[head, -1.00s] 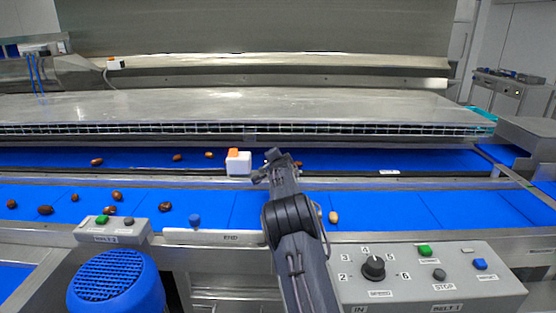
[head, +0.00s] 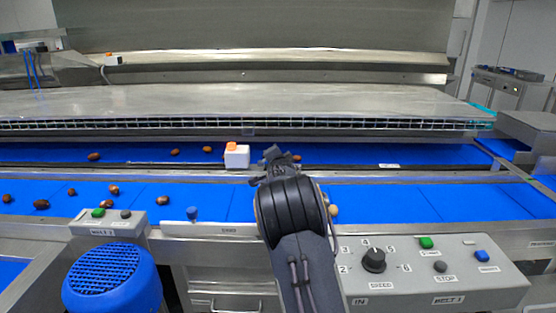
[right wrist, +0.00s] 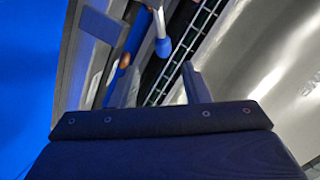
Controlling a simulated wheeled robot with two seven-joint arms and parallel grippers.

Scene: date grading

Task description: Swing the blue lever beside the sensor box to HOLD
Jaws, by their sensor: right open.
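The white sensor box (head: 236,159) with its orange top stands at the far upper belt in the head view. My right gripper (head: 277,154) is just right of the box, small and partly hidden behind my own wrist. In the right wrist view a blue-tipped lever (right wrist: 162,47) on a pale stem shows just beyond the open fingers (right wrist: 157,72). It lies roughly between their lines, with no clear contact. In the head view I cannot make out this lever behind the gripper, nor read a HOLD mark. My left gripper is out of view.
A blue knob (head: 192,213) stands on the front rail. The control panel (head: 400,292) with dial and buttons is at the front right, a smaller button box (head: 110,226) at left. Several dates lie on the blue belts. A metal hood (head: 240,104) overhangs behind.

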